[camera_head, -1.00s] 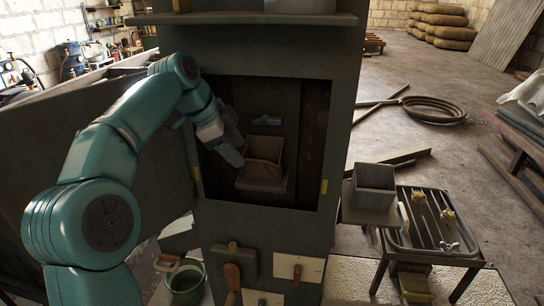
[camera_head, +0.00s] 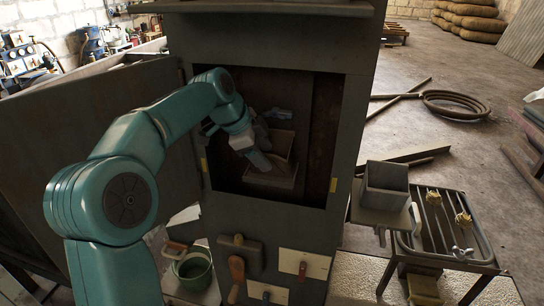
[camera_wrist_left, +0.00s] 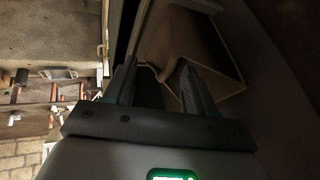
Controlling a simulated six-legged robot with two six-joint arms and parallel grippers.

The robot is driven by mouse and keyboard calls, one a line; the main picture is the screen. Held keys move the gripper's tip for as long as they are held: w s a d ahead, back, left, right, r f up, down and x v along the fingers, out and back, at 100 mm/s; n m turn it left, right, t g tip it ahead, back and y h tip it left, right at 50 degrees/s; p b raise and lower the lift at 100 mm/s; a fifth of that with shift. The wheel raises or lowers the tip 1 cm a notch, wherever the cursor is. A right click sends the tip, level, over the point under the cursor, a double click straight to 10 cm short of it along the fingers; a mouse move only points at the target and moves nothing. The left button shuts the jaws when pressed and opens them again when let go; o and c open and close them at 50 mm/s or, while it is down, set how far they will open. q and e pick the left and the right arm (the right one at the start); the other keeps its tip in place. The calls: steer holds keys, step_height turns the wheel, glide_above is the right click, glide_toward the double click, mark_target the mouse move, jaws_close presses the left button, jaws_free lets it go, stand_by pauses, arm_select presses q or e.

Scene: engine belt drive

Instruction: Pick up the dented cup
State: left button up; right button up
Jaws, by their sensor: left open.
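A square, box-like cup (camera_head: 285,172) sits inside the dark opening of the tall casing, on what seems to be its back face. I take it to be the dented cup, but I cannot make out a dent. My left gripper (camera_head: 262,152) is inside the opening at the cup's left side and covers part of it. In the left wrist view its two fingers (camera_wrist_left: 157,80) stand apart, and the cup (camera_wrist_left: 205,50) is just ahead, partly behind the right finger. I cannot tell whether a finger touches it. My right gripper is not in view.
The casing's opening has a frame (camera_head: 340,140) close around my arm. Another square cup (camera_head: 387,187) stands on a ledge at the right, beside a metal rack (camera_head: 450,250). A green bucket (camera_head: 194,270) is at lower left. A blue-grey piece (camera_head: 278,113) shows above the cup.

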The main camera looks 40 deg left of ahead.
mark_target(268, 158)
arm_select(q)
steer(key=x, duration=0.3)
steer(key=shift+s+d+f+p, duration=0.1)
steer(key=shift+s+d+p, duration=0.05)
steer(key=shift+p, duration=0.15)
steer(key=shift+w+f, duration=0.25)
steer(key=shift+w, duration=0.1)
steer(key=shift+s+r, duration=0.2)
steer(key=shift+s, duration=0.1)
steer(key=c, duration=0.6)
jaws_close()
steer(key=shift+w, duration=0.1)
steer(key=shift+r, duration=0.1)
